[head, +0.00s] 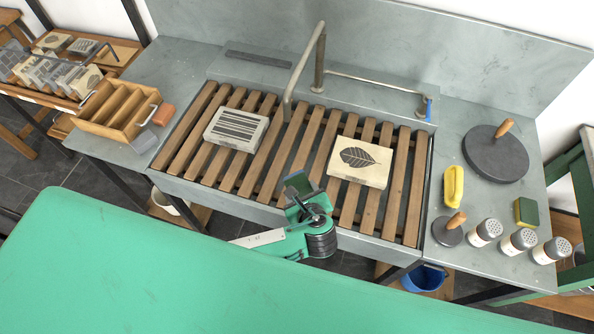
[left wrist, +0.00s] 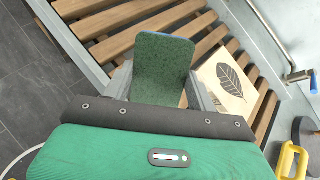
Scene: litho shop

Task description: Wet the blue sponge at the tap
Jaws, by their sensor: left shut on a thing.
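The blue sponge (head: 296,181) is in my left gripper (head: 308,204), above the front edge of the slatted sink rack. In the left wrist view the sponge (left wrist: 163,70) shows a green scouring face and a thin blue edge. The left gripper (left wrist: 160,98) is shut on it. The tap (head: 303,72) stands at the back of the sink; its grey spout bends forward and down over the slats, behind and apart from the sponge. I see no water running. A lever with a blue end (head: 429,108) is at the back right. My right gripper is not in view.
On the wooden slats (head: 278,158) lie a striped stone (head: 236,128) and a leaf stone (head: 360,161), also in the left wrist view (left wrist: 230,80). A wooden caddy (head: 118,108) stands left. A yellow-handled tool (head: 453,187), round grey disc (head: 495,153) and shakers (head: 519,241) stand right.

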